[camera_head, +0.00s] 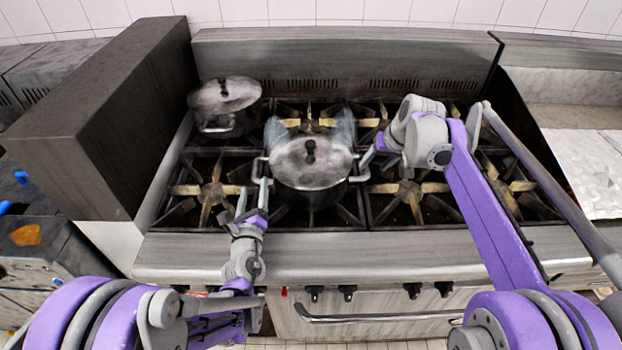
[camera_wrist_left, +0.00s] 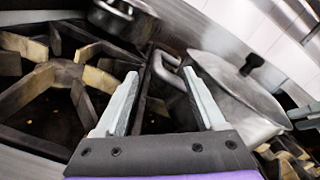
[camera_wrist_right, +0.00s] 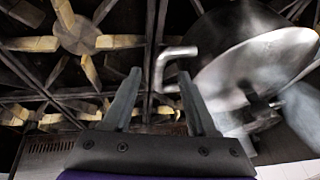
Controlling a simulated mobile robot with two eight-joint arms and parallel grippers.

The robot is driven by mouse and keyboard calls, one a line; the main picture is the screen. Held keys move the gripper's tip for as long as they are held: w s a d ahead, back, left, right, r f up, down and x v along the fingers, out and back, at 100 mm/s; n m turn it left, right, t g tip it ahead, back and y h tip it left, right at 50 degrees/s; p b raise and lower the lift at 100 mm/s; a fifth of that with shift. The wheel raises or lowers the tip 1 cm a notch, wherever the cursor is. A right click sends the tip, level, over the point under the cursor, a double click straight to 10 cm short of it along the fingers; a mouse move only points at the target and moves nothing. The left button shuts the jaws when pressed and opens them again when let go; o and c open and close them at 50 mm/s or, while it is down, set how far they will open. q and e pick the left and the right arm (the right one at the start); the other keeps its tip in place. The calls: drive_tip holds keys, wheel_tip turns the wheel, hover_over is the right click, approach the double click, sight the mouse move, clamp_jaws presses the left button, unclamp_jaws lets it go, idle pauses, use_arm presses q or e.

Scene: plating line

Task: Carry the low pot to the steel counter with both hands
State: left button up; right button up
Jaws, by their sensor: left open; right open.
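The low pot (camera_head: 311,180), steel with a lid and dark knob, sits on the middle of the stove, a loop handle on each side. My left gripper (camera_head: 253,193) is open at its left handle; in the left wrist view that handle (camera_wrist_left: 168,75) shows between or just beyond the fingertips. My right gripper (camera_head: 372,160) is open near the right handle (camera_head: 360,170). In the right wrist view this handle (camera_wrist_right: 172,65) lies just ahead of the fingertips. I cannot tell whether either gripper touches a handle. A pale flat worktop (camera_head: 585,165), possibly the steel counter, is at the right.
A second lidded pot (camera_head: 226,100) stands on the back left of the stove. A dark tall block (camera_head: 110,110) borders the stove at left. Burner grates (camera_head: 408,195) right of the low pot are empty. A steel backsplash (camera_head: 345,55) closes the rear.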

sight(258, 163)
use_arm(q)
drive_tip(key=w, duration=0.9)
drive_tip(key=shift+w+a, duration=0.25)
drive_tip(key=shift+a, duration=0.05)
use_arm(e)
drive_tip(key=x, duration=0.9)
drive_tip(key=shift+w+f, duration=0.15)
use_arm(q)
drive_tip(key=c, duration=0.8)
use_arm(e)
drive_tip(key=c, duration=0.8)
use_arm(q)
drive_tip(key=shift+s, duration=0.1)
clamp_jaws()
use_arm(e)
clamp_jaws()
use_arm(q)
drive_tip(key=shift+a+f, duration=0.1)
drive_tip(key=shift+f, duration=0.05)
use_arm(e)
drive_tip(key=shift+d, duration=0.15)
